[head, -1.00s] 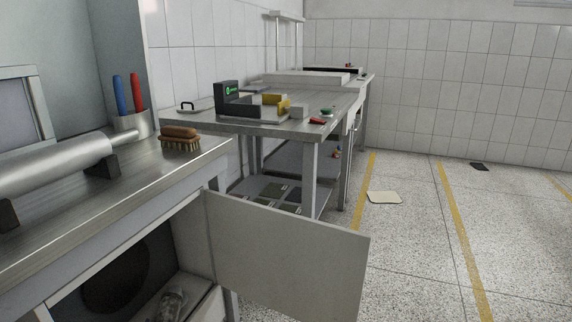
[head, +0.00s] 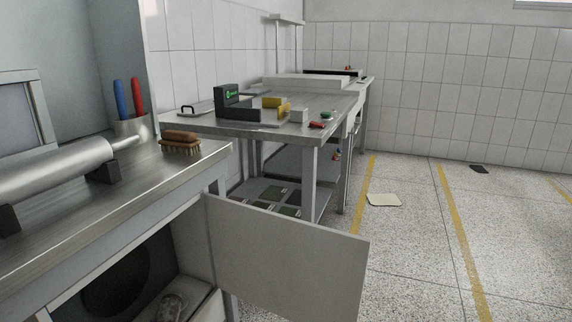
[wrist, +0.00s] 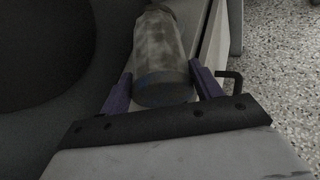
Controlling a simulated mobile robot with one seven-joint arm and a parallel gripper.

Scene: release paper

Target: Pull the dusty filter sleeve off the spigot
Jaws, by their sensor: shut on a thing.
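The filter sleeve (wrist: 158,50) is a mottled, greyish, cloudy cylinder with a bluish band at its near end, seen in the wrist view. My gripper (wrist: 160,82) has a purple finger on each side of it and is shut on it. In the head view, a rounded mottled object that looks like the sleeve (head: 173,305) shows low inside the open cabinet, cut by the frame's bottom edge. My gripper does not show clearly there. The spigot is not visible, and I cannot tell whether the sleeve is still around it.
The cabinet door (head: 285,245) stands open to the right. A large dark round shape (head: 115,285) fills the cabinet's left. Above are a metal cylinder (head: 60,170) and a brush (head: 181,143) on the steel counter. The speckled floor (head: 415,265) to the right is mostly clear.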

